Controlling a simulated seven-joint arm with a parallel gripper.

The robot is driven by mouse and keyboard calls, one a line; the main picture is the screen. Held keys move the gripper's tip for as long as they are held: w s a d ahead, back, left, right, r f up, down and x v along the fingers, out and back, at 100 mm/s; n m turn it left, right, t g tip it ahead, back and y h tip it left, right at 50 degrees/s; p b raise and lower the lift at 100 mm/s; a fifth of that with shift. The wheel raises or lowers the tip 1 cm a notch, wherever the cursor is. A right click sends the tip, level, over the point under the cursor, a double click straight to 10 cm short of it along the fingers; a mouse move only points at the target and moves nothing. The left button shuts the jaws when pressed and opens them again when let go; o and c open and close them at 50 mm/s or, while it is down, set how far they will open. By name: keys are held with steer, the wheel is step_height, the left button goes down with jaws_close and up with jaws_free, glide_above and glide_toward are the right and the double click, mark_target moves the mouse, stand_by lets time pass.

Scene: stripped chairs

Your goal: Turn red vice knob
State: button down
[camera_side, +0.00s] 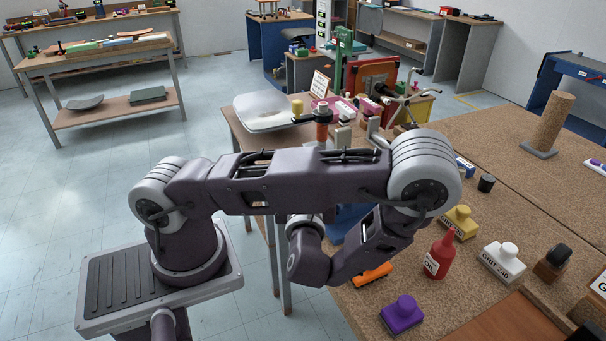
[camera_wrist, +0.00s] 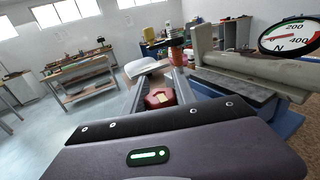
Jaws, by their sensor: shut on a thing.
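In the wrist view, a red knob (camera_wrist: 159,98) with a pale top mark sits between the two grey fingers of my gripper (camera_wrist: 160,88). The fingers are shut on it, one on each side. To its right is a grey vice-like body (camera_wrist: 240,75) on a blue base (camera_wrist: 288,122). In the side view, part of a blue body (camera_side: 350,222) shows behind my arm. My arm hides the knob and my fingers there.
A round dial gauge (camera_wrist: 290,36) is at the upper right of the wrist view. On the bench (camera_side: 470,285) stand a red bottle (camera_side: 440,255), a purple knobbed block (camera_side: 402,314), a white block (camera_side: 502,262) and an orange tool (camera_side: 372,275). A grey chair seat (camera_side: 262,108) lies at the bench's far left.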

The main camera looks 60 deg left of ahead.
steer(key=shift+m, duration=0.3)
steer(key=c, duration=1)
jaws_free()
steer(key=shift+d+t, duration=0.1)
steer(key=shift+t, duration=0.3)
steer(key=s+d+r+n+g+h, duration=0.3)
steer(key=s+n+g+h, duration=0.1)
steer(key=s+n+g, duration=0.25)
steer(key=s+d+r+n+g+h, duration=0.3)
steer(key=s+d+n+g, duration=0.15)
steer(key=s+n, duration=0.3)
steer(key=w+d+r+n+t+h, duration=0.2)
steer(key=d+r+n+t+h, duration=0.5)
steer(key=r+n+t+h, duration=0.1)
steer(key=shift+w+d+r+n+h, duration=0.15)
steer(key=shift+w+r+n+h, duration=0.1)
steer(key=shift+r+n+h, duration=0.5)
